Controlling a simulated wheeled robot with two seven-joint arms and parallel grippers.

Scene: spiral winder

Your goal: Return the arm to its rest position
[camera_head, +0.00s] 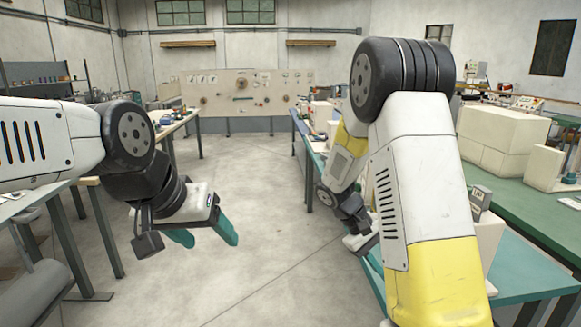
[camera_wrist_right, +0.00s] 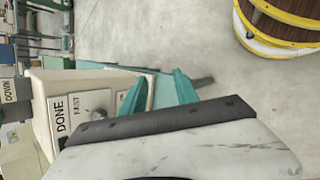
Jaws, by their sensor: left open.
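My left gripper (camera_head: 211,240) hangs over the open floor on the left in the head view. Its two teal fingers point down and stand apart, with nothing between them. My right arm reaches forward along the right-hand bench in the head view, and its gripper is low and partly hidden there. In the right wrist view my right gripper (camera_wrist_right: 160,78) shows two teal fingers apart, with no held object visible. They are close to a beige box (camera_wrist_right: 75,90) marked DONE and FAST, with a round knob; contact cannot be told.
A green-topped bench (camera_head: 530,205) with beige machine blocks (camera_head: 500,140) runs along the right. A wooden barrel with yellow hoops (camera_wrist_right: 285,22) shows in the right wrist view. A panel board (camera_head: 245,92) stands at the back. The middle floor (camera_head: 250,180) is clear.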

